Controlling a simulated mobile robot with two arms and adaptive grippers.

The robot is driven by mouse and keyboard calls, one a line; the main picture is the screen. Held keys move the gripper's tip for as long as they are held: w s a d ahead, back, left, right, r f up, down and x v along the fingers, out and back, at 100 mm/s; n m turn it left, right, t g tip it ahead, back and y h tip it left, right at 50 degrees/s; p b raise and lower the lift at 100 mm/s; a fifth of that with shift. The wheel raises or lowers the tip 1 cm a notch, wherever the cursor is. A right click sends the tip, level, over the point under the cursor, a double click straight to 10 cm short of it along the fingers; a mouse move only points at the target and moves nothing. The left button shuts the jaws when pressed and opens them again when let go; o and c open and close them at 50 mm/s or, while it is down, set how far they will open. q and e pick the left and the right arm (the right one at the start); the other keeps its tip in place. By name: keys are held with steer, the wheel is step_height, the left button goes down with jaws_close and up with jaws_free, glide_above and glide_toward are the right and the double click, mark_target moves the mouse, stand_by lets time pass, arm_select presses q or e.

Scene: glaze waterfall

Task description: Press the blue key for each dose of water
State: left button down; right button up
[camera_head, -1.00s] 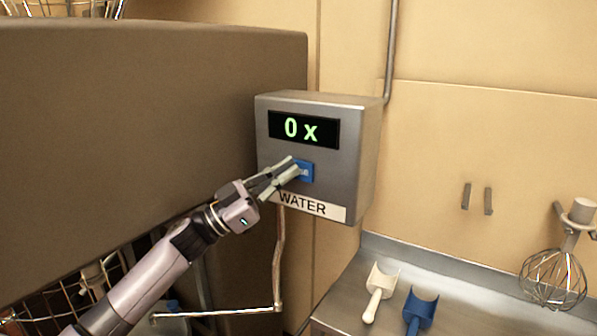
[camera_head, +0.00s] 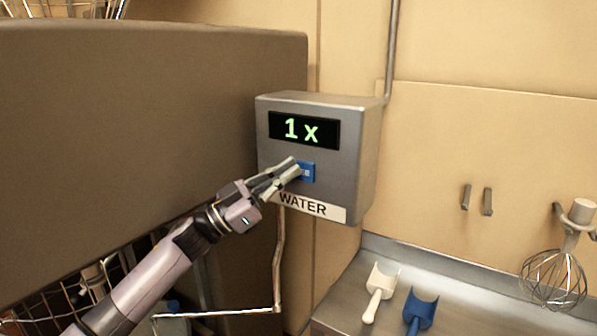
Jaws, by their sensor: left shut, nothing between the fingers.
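The grey water dispenser box (camera_head: 361,160) is fixed at the wall, with a "WATER" label (camera_head: 310,206) low on its front. Its dark display (camera_head: 304,130) reads "1 x" in green. The blue key (camera_head: 308,174) sits under the display. My left gripper (camera_head: 294,169) is shut and empty, with its fingertips at the blue key and covering its left part. I cannot tell whether the tips press on it or only sit just in front. My right gripper is not in view.
A large brown panel (camera_head: 140,130) fills the left, close to my left arm. A bent metal pipe (camera_head: 279,262) runs below the box. On the metal counter (camera_head: 350,300) lie a white scoop (camera_head: 379,290) and a blue scoop (camera_head: 419,310). A whisk (camera_head: 555,278) hangs at the right.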

arm_select(q)
steer(key=shift+s+a+p, duration=0.45)
steer(key=shift+s+a, duration=0.05)
steer(key=shift+s, duration=0.15)
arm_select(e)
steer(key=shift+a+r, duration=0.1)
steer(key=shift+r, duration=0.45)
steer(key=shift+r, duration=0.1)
